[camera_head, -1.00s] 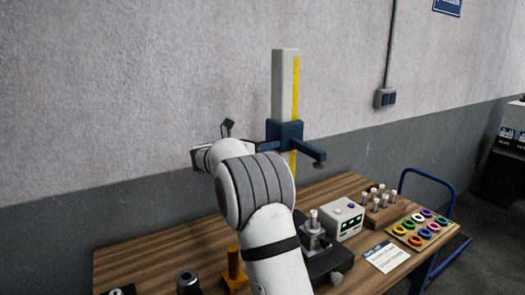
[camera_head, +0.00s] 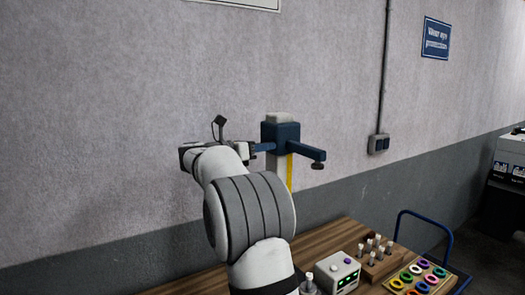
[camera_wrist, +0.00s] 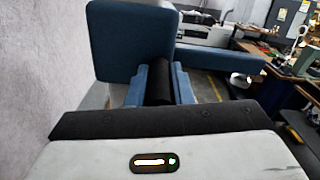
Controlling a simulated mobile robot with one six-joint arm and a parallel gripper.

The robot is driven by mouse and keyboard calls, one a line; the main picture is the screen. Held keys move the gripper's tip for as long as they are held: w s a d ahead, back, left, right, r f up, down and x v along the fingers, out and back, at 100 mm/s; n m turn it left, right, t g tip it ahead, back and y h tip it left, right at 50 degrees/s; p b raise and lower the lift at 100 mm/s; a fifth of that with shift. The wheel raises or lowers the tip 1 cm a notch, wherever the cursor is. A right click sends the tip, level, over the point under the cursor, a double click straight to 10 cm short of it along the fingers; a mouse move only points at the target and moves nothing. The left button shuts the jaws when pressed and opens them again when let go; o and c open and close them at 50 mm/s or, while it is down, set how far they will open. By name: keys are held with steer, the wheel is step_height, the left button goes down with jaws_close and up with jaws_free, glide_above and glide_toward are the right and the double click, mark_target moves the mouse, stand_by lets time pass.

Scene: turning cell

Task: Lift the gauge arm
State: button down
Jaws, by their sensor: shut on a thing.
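The blue gauge arm (camera_head: 300,150) is a carriage on a pale upright column (camera_head: 279,172) with a yellow scale. The carriage sits close to the column's top, and its bar sticks out to the right, with a small dark foot at its end. My gripper (camera_head: 252,150) is at the carriage's left side, partly hidden by my own wrist. In the wrist view, the blue carriage (camera_wrist: 130,40) fills the upper middle. A black cylindrical grip (camera_wrist: 158,82) lies between blue pieces in front of my gripper, which is shut on it.
A wooden bench (camera_head: 325,238) below bears a grey box with green lights (camera_head: 337,272), a wooden block with several pins (camera_head: 376,262) and a tray of coloured rings (camera_head: 421,277). A blue cart rail (camera_head: 425,228) stands beyond. The grey wall is close behind the column.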

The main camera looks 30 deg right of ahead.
steer(key=shift+r, duration=0.45)
steer(key=c, duration=1.6)
jaws_free()
steer(key=shift+c, duration=0.2)
steer(key=o, duration=0.3)
steer(key=shift+f, duration=0.2)
steer(key=shift+o, duration=0.2)
steer(key=a+b, duration=0.2)
steer(key=a, duration=0.6)
steer(key=shift+s, duration=0.15)
